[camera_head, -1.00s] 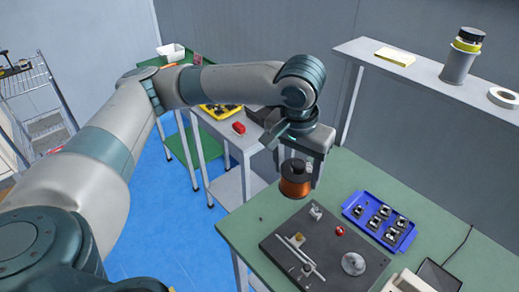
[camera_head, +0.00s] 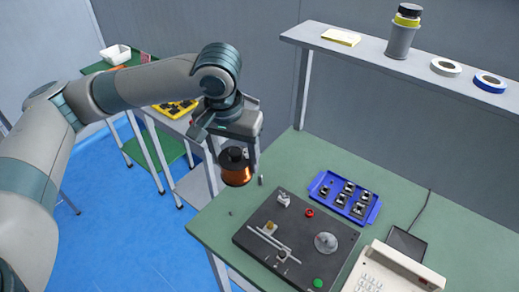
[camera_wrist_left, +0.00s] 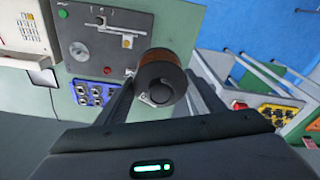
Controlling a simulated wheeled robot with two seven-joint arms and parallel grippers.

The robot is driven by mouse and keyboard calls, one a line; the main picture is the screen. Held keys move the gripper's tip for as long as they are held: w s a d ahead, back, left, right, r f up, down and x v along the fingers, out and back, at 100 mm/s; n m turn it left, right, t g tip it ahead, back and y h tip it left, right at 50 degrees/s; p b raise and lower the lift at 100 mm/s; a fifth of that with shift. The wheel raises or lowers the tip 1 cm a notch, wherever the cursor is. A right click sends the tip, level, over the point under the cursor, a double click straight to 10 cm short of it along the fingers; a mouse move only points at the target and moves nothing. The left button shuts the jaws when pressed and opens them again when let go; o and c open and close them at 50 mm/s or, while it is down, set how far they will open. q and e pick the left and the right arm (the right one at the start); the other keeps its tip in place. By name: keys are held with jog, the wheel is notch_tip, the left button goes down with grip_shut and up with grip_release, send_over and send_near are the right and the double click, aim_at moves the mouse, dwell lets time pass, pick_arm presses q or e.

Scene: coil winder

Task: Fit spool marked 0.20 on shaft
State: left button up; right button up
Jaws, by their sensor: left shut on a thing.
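My left gripper (camera_head: 240,166) is shut on a spool (camera_head: 236,176) of copper-coloured wire with dark flanges. The coil winder (camera_head: 262,222) is a dark plate with a pale rod (camera_head: 272,244), a grey disc (camera_head: 326,243), a red button and a green button. I cannot tell which part is the shaft. My right gripper is out of view.
A blue tray (camera_head: 322,188) of small dark parts lies behind the winder. A beige keypad device (camera_head: 395,272) stands at right. A grey shelf (camera_head: 375,62) holds a canister and tape rolls. A side table with a yellow tray (camera_head: 177,108) stands behind my arm.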

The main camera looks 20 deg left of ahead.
pick_arm(q)
jog(key=shift+w+d, duration=0.15)
jog(key=shift+w, duration=0.25)
jog(key=w+f+m+h+p, duration=0.1)
jog(key=w+f+m+p, duration=0.6)
jog(key=w+f+m, duration=0.5)
jog(key=w, duration=0.2)
jog(key=shift+w+d+m+g+h, duration=0.3)
jog(key=shift+w+d+m+g, duration=0.1)
jog(key=shift+f+b, duration=2.45)
jog(key=shift+b, duration=0.05)
jog(key=shift+p, duration=0.55)
jog(key=shift+s+f+b, duration=0.1)
jog(key=shift+f+b, duration=0.65)
jog(key=shift+f, duration=1.75)
